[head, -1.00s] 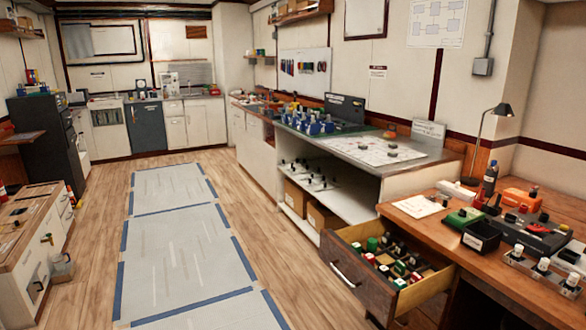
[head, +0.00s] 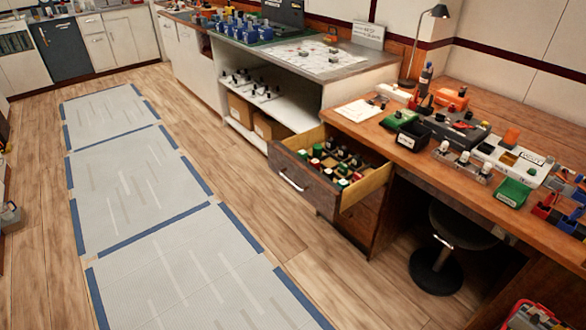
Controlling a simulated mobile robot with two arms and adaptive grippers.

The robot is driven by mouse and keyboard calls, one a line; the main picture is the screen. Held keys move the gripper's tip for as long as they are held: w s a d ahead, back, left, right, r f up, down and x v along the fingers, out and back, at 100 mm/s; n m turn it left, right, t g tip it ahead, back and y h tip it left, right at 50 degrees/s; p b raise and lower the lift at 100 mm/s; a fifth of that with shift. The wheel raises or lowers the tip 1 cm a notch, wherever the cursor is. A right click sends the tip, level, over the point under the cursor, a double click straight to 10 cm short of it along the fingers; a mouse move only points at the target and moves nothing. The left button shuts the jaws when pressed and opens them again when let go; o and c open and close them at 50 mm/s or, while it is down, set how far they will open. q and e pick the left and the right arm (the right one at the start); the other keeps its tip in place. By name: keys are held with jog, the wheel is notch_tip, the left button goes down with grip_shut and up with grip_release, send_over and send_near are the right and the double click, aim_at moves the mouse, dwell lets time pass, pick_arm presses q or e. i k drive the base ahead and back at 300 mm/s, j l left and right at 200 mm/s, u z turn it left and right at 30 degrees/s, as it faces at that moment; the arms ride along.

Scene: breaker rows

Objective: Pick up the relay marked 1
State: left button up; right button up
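I cannot make out a relay marked 1; any markings are too small to read from here. Small parts with red, green, white and dark tops sit in the compartments of the open wooden drawer (head: 305,178) under the right workbench. Several small dark-topped parts (head: 265,91) stand on the white shelf below the grey counter. A row of white and dark parts (head: 462,160) stands in a holder near the bench's front edge. Neither of my grippers is in view.
The wooden workbench (head: 370,128) holds a green tray (head: 513,192), a black bin (head: 412,136) and a lamp (head: 428,40). A round dark stool (head: 437,270) stands beneath it. Taped grey mats (head: 150,190) cover the open floor at left.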

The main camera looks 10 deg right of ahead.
aim_at(302, 153)
jog(key=i+j+z, duration=0.1)
jog(key=i+z, duration=0.3)
jog(key=i+j+z, duration=0.35)
jog(key=i, duration=0.15)
jog(key=i+j+z, duration=0.2)
jog(key=i+z, duration=0.2)
